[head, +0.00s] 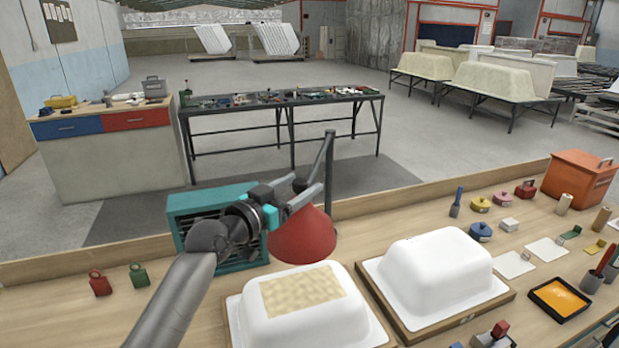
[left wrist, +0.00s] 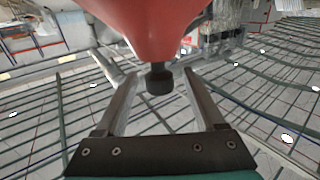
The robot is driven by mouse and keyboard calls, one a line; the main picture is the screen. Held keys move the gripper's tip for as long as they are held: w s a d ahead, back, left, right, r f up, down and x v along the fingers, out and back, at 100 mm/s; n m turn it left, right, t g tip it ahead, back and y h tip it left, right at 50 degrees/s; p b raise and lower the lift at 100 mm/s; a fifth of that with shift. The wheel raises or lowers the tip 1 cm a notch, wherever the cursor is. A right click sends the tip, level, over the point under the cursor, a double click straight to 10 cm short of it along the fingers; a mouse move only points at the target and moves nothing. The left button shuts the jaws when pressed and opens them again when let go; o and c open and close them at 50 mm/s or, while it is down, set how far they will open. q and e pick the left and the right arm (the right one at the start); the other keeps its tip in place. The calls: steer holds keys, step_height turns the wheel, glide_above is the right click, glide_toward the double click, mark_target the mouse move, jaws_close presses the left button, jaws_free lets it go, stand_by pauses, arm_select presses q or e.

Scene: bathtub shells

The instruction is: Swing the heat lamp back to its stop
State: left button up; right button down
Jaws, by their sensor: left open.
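The heat lamp has a red cone-shaped shade (head: 303,238) beside a dark upright post (head: 329,165). In the left wrist view the red shade (left wrist: 150,25) fills the top middle. A dark knob (left wrist: 159,80) shows between the open fingers of the left gripper (left wrist: 160,76), with a gap on each side. My right gripper is not in view.
A teal slatted box (head: 215,215) stands behind my left arm. A second white shell (head: 437,275) sits on a wooden board to the right. Small tools, pots and an orange tray (head: 560,298) crowd the bench's right side. Two weights (head: 100,282) stand at left.

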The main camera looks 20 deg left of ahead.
mark_target(310, 180)
arm_select(q)
steer(key=shift+x, duration=1.9)
steer(key=shift+c, duration=0.4)
jaws_close()
